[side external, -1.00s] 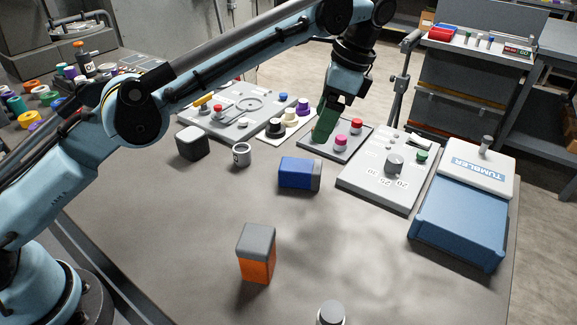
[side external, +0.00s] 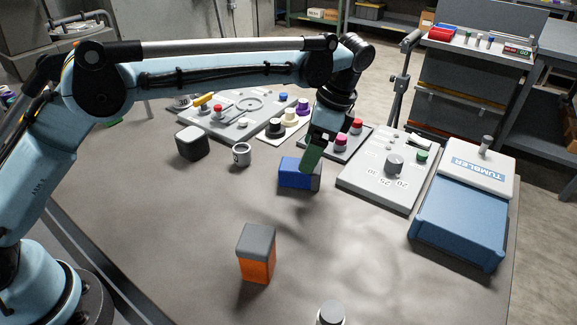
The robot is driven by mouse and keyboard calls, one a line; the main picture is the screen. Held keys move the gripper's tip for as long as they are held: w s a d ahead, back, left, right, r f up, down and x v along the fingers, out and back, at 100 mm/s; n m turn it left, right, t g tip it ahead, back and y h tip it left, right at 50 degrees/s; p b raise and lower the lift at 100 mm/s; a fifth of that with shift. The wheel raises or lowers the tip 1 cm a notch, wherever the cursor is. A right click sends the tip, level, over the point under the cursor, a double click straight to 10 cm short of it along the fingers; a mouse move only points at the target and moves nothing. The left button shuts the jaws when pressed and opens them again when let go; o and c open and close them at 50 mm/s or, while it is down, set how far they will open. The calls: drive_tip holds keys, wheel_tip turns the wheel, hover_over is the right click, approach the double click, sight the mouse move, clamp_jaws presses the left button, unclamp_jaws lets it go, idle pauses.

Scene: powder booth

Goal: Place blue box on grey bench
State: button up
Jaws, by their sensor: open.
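The blue box (side external: 294,174) lies on its side on the grey bench (side external: 190,225), near the middle, with a grey end at the right. My gripper (side external: 312,160) is right at the box's right part, its green finger overlapping the box in the picture. The gripper is open. The finger hides part of the box's top and right end. Whether the finger touches the box I cannot tell.
An orange box with a grey top (side external: 257,252) stands nearer the camera. A dark grey box (side external: 192,142) and a small grey cup (side external: 241,154) stand left. Control panels (side external: 385,170) and a blue tumbler (side external: 458,220) stand right. The front left bench is clear.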

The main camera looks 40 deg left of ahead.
drive_tip(key=shift+s+x, duration=0.2)
drive_tip(key=shift+x, duration=1.05)
drive_tip(key=shift+s+x, duration=0.15)
drive_tip(key=shift+x, duration=1.05)
drive_tip(key=shift+d, duration=0.1)
drive_tip(key=shift+c, duration=0.3)
drive_tip(key=c, duration=1.1)
drive_tip(key=shift+r, duration=0.1)
drive_tip(key=shift+c, duration=0.2)
